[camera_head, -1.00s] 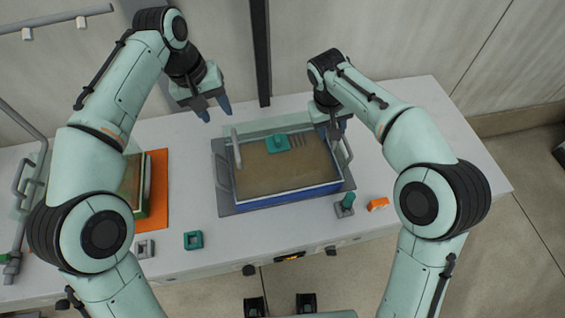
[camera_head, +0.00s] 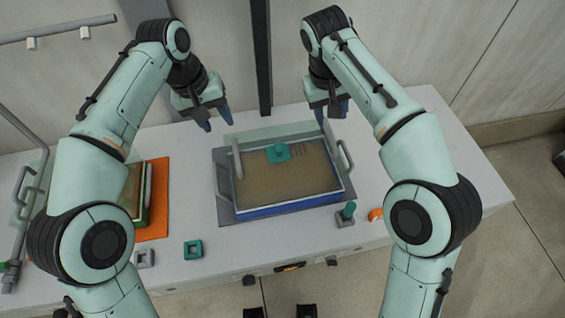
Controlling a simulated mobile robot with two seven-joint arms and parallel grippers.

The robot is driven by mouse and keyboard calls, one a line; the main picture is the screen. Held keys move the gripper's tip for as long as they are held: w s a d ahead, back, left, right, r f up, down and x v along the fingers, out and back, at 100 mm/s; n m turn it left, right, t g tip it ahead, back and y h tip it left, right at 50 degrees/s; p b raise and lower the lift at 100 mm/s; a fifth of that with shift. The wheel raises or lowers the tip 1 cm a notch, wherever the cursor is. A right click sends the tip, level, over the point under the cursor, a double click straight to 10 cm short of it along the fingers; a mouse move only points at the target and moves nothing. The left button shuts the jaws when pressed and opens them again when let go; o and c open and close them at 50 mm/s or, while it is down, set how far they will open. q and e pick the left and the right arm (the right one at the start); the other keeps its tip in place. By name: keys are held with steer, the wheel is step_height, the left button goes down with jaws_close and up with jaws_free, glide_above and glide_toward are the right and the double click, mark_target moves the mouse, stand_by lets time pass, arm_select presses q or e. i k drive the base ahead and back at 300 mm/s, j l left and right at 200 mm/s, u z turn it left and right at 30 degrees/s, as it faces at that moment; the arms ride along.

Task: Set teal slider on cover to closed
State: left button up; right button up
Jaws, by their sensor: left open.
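The teal slider (camera_head: 278,153) sits on the brownish cover (camera_head: 262,182) of the blue-edged box, near its far side and about mid-width. My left gripper (camera_head: 217,117) is open and empty, beyond the far left corner of the box and left of the slider. My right gripper (camera_head: 333,114) is above the far right corner of the box, its two fingers apart with nothing visible between them. Neither gripper touches the slider.
The box stands on a grey tray with a grey handle (camera_head: 345,158) on the right. An orange mat (camera_head: 157,200) is at the left.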

mark_target(277, 153)
steer(key=k, duration=1)
